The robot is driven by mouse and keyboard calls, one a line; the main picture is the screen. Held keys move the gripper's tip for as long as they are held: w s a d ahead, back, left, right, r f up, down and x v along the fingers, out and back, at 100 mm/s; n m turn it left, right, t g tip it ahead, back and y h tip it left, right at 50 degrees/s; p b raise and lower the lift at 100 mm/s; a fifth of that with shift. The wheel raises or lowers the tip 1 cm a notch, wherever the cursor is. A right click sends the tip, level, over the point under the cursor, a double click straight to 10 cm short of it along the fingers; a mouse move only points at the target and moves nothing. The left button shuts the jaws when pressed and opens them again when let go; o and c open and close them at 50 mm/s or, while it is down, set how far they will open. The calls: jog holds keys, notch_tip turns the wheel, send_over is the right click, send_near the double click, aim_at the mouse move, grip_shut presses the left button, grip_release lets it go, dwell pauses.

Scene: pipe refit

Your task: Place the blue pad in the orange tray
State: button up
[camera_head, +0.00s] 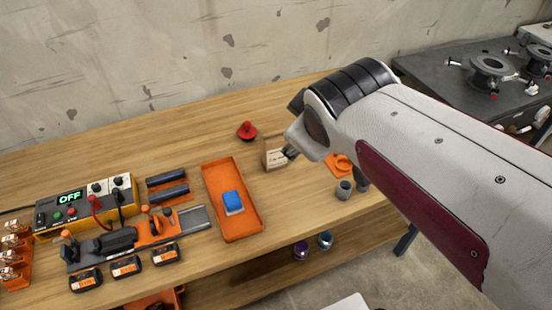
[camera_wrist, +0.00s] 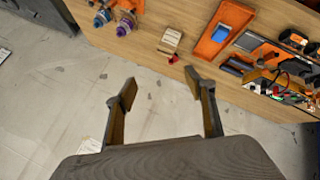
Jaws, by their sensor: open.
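The blue pad (camera_head: 232,198) lies in the orange tray (camera_head: 246,231) on the wooden bench, with a pale edge or base showing beneath it. In the wrist view the blue pad (camera_wrist: 221,33) also sits inside the orange tray (camera_wrist: 241,15), at the top right. My gripper (camera_wrist: 162,87) is open, its two fingers apart with nothing between them. It is well away from the pad and tray. In the head view my arm hides most of the gripper.
A small beige box (camera_head: 273,154) and a red knob-like piece (camera_head: 247,131) stand near the tray. Left of the tray are a fixture with orange clamps (camera_head: 155,225) and a power unit (camera_head: 85,205) reading OFF. The bench behind the tray is largely clear.

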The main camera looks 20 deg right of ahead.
jog(key=s+a+f+m+g+y, duration=0.1)
jog(key=s+a+f+m, duration=0.1)
jog(key=s, duration=0.4)
jog(key=s+a+f+m+g+y, duration=0.1)
jog(key=s+a+f+m, duration=0.2)
jog(key=s+a, duration=0.2)
jog(key=shift+s+f+g+y, duration=0.3)
jog(key=shift+s, duration=0.3)
